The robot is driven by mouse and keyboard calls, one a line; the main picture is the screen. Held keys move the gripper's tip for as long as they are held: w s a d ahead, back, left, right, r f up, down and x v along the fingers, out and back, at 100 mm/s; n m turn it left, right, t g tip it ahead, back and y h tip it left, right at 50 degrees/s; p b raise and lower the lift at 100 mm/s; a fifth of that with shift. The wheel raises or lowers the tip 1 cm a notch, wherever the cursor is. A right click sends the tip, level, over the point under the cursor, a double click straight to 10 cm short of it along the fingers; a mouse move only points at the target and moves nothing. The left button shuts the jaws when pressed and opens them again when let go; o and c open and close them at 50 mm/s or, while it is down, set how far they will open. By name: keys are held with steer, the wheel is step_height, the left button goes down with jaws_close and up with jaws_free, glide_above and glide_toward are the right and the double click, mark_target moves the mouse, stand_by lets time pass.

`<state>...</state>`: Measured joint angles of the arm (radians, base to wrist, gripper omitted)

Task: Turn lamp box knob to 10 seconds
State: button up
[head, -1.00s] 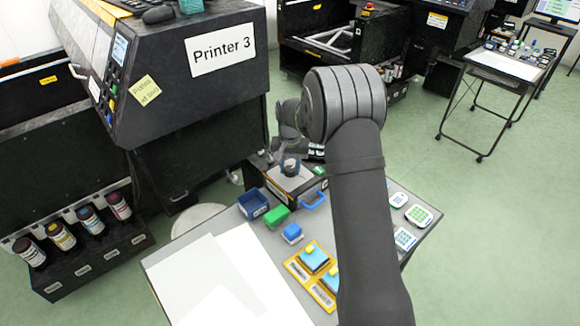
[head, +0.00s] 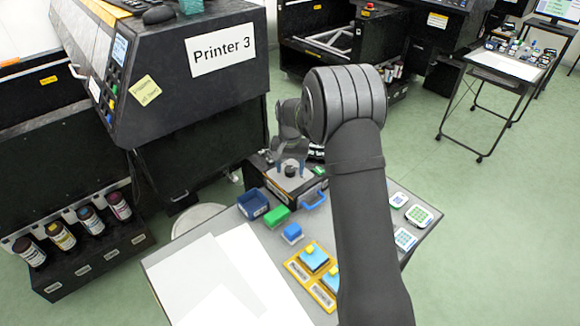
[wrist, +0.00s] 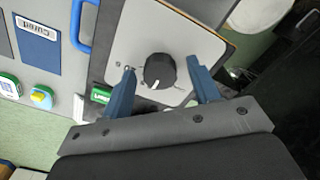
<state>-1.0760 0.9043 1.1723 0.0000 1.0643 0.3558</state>
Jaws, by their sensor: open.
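The lamp box (head: 308,183) stands at the far end of the cart, with a pale top plate and a blue handle (head: 315,202). Its round black knob (head: 291,167) is on the top plate. In the wrist view the knob (wrist: 159,70) has a white pointer mark at its lower edge, toward my gripper's base; the dial marks are too small to read. My gripper (wrist: 160,78) is open, with one blue finger on each side of the knob and a visible gap to both. In the head view the fingers (head: 289,165) are over the box top.
A blue bin (head: 252,203), a green block (head: 277,215) and a blue block (head: 292,233) stand near the box. A yellow tray (head: 312,275) and white sheets (head: 215,275) lie nearer. Printer 3 (head: 190,85) rises at left.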

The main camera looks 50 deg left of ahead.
mark_target(290, 169)
steer(key=shift+r, duration=0.1)
step_height(290, 169, up, 17)
steer(key=shift+r, duration=0.15)
stand_by(0.4)
step_height(290, 169, down, 18)
steer(key=shift+r, duration=0.25)
stand_by(0.4)
